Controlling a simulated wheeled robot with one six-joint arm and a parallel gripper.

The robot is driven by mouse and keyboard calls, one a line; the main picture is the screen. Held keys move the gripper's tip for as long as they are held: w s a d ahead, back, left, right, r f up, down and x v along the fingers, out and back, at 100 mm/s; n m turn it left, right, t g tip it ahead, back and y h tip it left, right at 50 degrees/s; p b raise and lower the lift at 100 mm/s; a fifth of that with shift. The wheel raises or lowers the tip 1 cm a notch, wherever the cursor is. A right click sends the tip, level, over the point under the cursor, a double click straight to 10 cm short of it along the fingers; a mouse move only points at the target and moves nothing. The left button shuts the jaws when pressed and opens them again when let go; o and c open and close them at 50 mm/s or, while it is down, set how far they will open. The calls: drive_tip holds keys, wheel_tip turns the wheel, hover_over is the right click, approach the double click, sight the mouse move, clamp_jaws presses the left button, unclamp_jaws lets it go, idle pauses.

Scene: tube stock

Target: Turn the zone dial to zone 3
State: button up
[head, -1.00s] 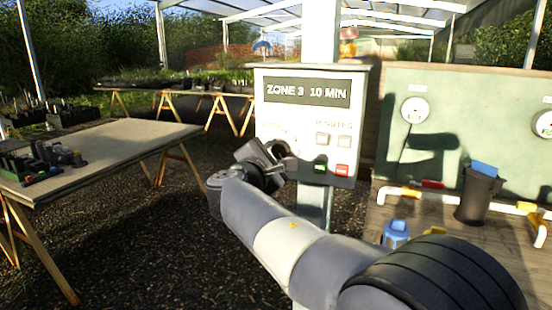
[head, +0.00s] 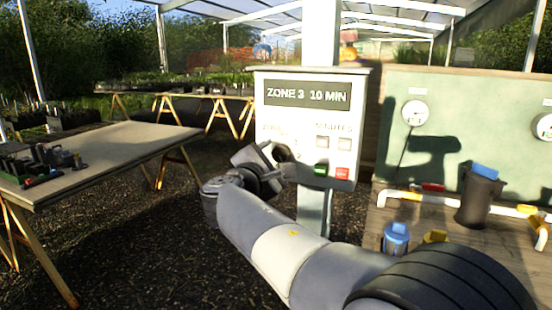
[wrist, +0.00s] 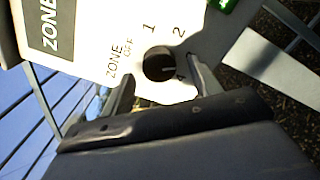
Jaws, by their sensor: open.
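The control box (head: 355,90) stands on a post, and its display (head: 307,93) reads "ZONE 3 10 MIN". The round black zone dial (wrist: 158,63) sits on its face, with printed "OFF", "1" and "2" around it. A pale mark on the dial points to the right in the wrist view; the label at that side is partly hidden by a finger. My gripper (wrist: 162,72) is open, its fingers on either side of the dial's near edge; I cannot tell whether they touch it. In the head view my gripper (head: 274,168) covers part of the dial's area.
Minutes buttons (head: 322,142), a green button (head: 320,170) and a red button (head: 342,173) sit right of the dial. A table (head: 120,142) stands left. A bench with a black cup (head: 478,200) and blue-capped item (head: 396,238) is at right.

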drive_tip(key=v, duration=0.9)
drive_tip(key=shift+s, duration=0.25)
drive_tip(key=shift+w, duration=0.1)
drive_tip(key=x, duration=1)
drive_tip(key=shift+w+d, duration=0.15)
drive_tip(key=shift+w, duration=0.2)
drive_tip(key=shift+s, duration=0.1)
